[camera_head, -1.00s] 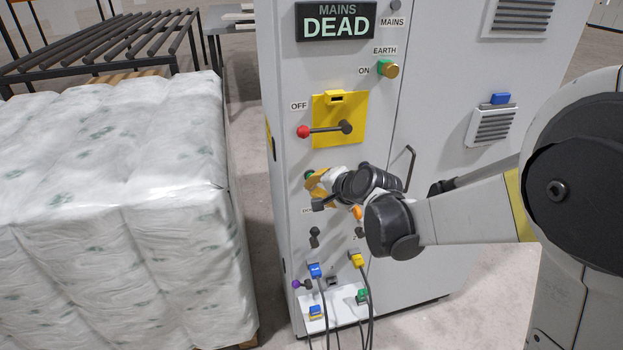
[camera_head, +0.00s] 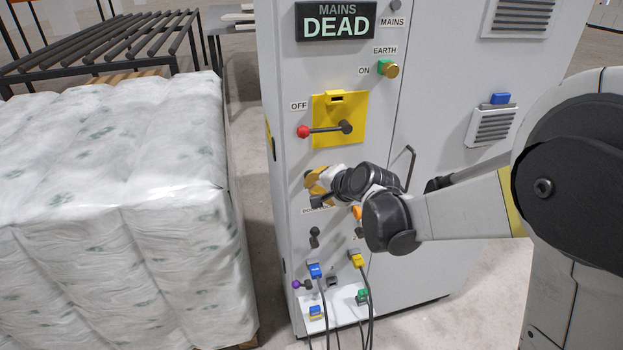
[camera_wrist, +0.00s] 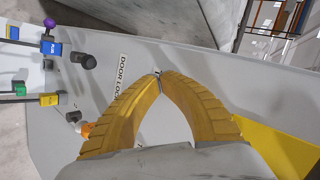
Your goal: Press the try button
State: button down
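My gripper (camera_head: 312,182) is at the front of the grey cabinet (camera_head: 290,231), below the yellow switch plate. In the wrist view, its two yellow ribbed fingers (camera_wrist: 159,76) curve together and their tips meet, with nothing seen between them. The tips are close to the panel beside the "DOOR LOCK" label (camera_wrist: 122,75); I cannot tell whether they touch it. No button marked "try" can be read. A round green thing seen earlier at the fingertips is now mostly hidden behind the gripper.
A red-knobbed lever (camera_head: 303,132) points left, beside "OFF". The display (camera_head: 336,22) reads "MAINS DEAD". Blue (camera_head: 315,270) and yellow (camera_head: 356,259) plugs with cables sit low on the cabinet. A wrapped white pallet load (camera_head: 120,200) stands left, across a narrow floor gap.

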jog(key=shift+w, duration=0.2)
jog(key=shift+s, duration=0.15)
dwell(0.3)
jog(key=shift+s+d, duration=0.2)
jog(key=shift+s, duration=0.55)
jog(key=s, duration=0.2)
jog(key=s+d, duration=0.1)
jog(key=s, duration=0.1)
jog(key=shift+s+d, duration=0.2)
jog(key=shift+s, duration=0.2)
jog(key=s+d+r+n+g+h, duration=0.1)
jog(key=s+d+n+h, duration=0.2)
jog(key=s+d, duration=0.6)
jog(key=s+d+r+n+g+h, duration=0.1)
jog(key=s+d+n, duration=0.4)
jog(key=s, duration=1.1)
jog(key=d+r+h, duration=0.1)
jog(key=d+h, duration=0.1)
jog(key=d, duration=0.1)
jog(key=shift+d+r, duration=0.25)
jog(key=shift+d, duration=0.15)
